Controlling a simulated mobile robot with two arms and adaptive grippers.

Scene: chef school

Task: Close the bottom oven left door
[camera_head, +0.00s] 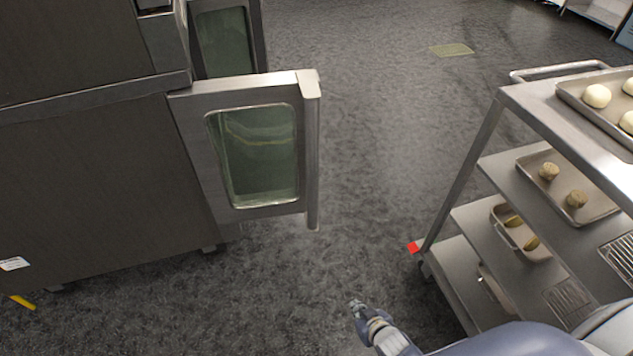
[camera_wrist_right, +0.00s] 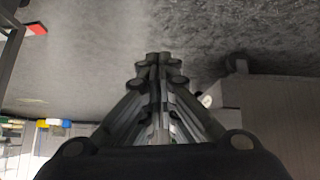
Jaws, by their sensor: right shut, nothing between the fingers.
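The bottom oven left door (camera_head: 190,125) stands swung open, out from the oven's front. It is a steel frame with a dark greenish glass window and an upright bar handle (camera_head: 311,150) along its outer edge. The steel oven body (camera_head: 90,190) fills the left of the head view. My right gripper (camera_head: 354,303) is low in the head view, below and to the right of the door, apart from it. Its fingers are together and empty, as the right wrist view (camera_wrist_right: 158,58) also shows. My left gripper is not in view.
A steel trolley (camera_head: 490,115) with shelves and trays of food stands at the right, close to my right arm. A second open door (camera_head: 224,40) shows behind the bottom one. Dark floor (camera_head: 380,130) is clear between door and trolley.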

